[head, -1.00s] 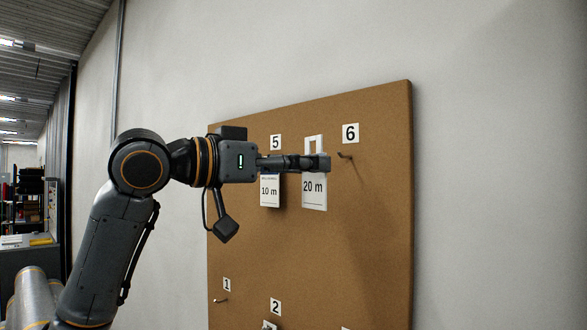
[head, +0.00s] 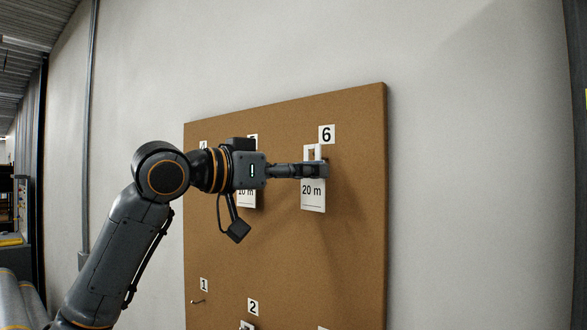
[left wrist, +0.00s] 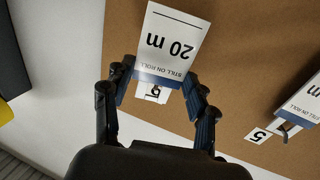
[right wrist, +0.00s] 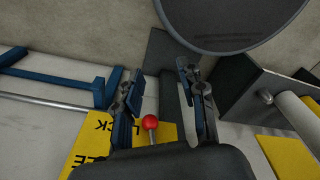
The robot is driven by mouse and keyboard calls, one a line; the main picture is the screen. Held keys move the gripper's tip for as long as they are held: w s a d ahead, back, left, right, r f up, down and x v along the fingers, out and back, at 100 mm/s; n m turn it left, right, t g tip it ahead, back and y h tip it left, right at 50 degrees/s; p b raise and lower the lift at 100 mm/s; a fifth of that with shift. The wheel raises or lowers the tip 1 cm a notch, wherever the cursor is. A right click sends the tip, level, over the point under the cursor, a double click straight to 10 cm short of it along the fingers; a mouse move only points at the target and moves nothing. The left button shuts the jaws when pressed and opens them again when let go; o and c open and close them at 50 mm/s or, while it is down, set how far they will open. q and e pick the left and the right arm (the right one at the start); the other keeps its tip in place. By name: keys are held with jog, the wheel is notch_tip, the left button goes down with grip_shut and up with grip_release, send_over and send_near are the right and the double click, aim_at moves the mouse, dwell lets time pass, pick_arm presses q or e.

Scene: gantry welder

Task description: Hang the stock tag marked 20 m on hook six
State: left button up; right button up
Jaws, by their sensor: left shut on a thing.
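The white stock tag marked 20 m (head: 313,199) hangs upright from my left gripper (head: 320,170), which is shut on its upper part. Its slotted top (head: 314,151) stands just above the fingers. The tag is in front of the cork board, just below the 6 label (head: 327,134). Hook six is hidden behind the tag or the fingers, so I cannot tell whether it is through the slot. In the left wrist view the tag (left wrist: 172,45) appears upside down between the fingers. My right gripper (right wrist: 160,80) is open and empty in its own wrist view.
The cork board (head: 350,240) is on a pale wall. A 10 m tag (head: 246,199) hangs to the left, partly behind my left arm. The 1 label (head: 203,285) and 2 label (head: 253,307) are lower down. A red knob (right wrist: 150,122) is below my right gripper.

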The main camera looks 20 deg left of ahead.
pick_arm(q)
jog(key=shift+w+d+f, duration=0.25)
jog(key=shift+w, duration=0.4)
jog(key=shift+w+d+f, duration=0.2)
jog(key=shift+w, duration=0.45)
jog(key=o, duration=1.4)
